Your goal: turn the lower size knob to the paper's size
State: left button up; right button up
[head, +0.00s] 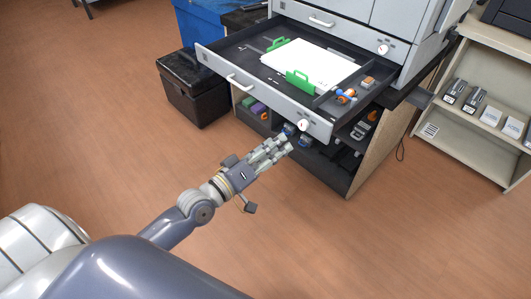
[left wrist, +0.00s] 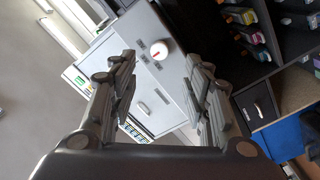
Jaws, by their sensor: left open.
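The lower size knob (head: 303,125) is a small white dial on the right end of the open drawer's grey front. In the left wrist view a round white knob (left wrist: 160,50) with a red mark shows ahead, between the fingertips. Its setting is too small to read. My left gripper (head: 283,144) is open and empty, just in front of and below the lower knob, apparently not touching it. The gripper also shows open in the left wrist view (left wrist: 157,65). White paper (head: 310,66) lies in the drawer between green guides (head: 298,82). My right gripper is not in view.
The drawer (head: 240,84) juts out from the printer. An upper knob (head: 384,49) is on the front above. Small orange parts (head: 346,96) lie in the drawer. Cartridges (head: 258,109) sit on a dark shelf below. A black bin (head: 194,88) stands left. The floor in front is clear.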

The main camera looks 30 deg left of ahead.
pick_arm(q)
jog(key=shift+v, duration=1.45)
